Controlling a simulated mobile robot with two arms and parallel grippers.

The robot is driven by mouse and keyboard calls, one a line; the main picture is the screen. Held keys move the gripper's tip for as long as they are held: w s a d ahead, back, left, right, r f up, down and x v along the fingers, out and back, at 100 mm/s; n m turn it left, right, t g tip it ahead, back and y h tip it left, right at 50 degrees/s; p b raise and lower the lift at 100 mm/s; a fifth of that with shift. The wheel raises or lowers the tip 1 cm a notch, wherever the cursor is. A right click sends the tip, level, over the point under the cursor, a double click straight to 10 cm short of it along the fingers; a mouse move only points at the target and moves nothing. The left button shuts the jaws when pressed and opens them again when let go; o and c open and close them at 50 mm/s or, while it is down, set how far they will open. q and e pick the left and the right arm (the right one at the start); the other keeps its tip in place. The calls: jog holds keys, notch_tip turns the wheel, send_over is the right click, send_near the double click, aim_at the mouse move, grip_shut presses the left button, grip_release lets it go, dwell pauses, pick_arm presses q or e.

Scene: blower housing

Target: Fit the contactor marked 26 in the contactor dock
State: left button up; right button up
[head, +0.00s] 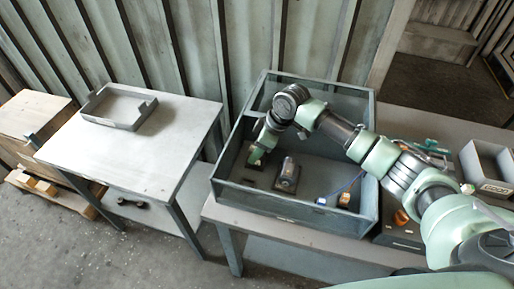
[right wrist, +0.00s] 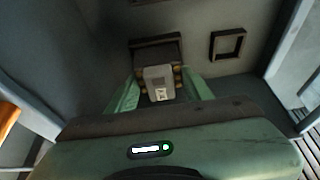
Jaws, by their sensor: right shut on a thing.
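My right gripper (head: 256,156) reaches down into the left part of the open grey housing (head: 232,195). In the right wrist view, its green fingers (right wrist: 161,88) are shut on a small grey block, the contactor (right wrist: 157,75), with brass-coloured terminals at its sides. A small white label on it carries a mark too small to read surely. A dark rectangular frame (right wrist: 155,41) lies just beyond the block, partly hidden by it. A second dark square frame (right wrist: 227,43) is to its right, empty. I cannot tell whether the block touches the first frame. My left gripper is not in view.
A dark cylindrical part (head: 288,175) stands right of the gripper in the housing. The housing walls surround the gripper. A grey tray (head: 118,107) sits on the left table (head: 140,160), otherwise clear.

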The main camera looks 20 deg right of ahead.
jog(key=shift+f, duration=0.5)
jog(key=o, duration=1.4)
jog(key=shift+c, duration=0.2)
jog(key=shift+b, duration=0.3)
jog(key=b+v, duration=0.1)
jog(key=v, duration=0.6)
jog(key=shift+d+r+b, duration=0.2)
jog(key=shift+r+b, duration=0.1)
jog(key=shift+r, duration=0.05)
jog(key=shift+s, duration=0.1)
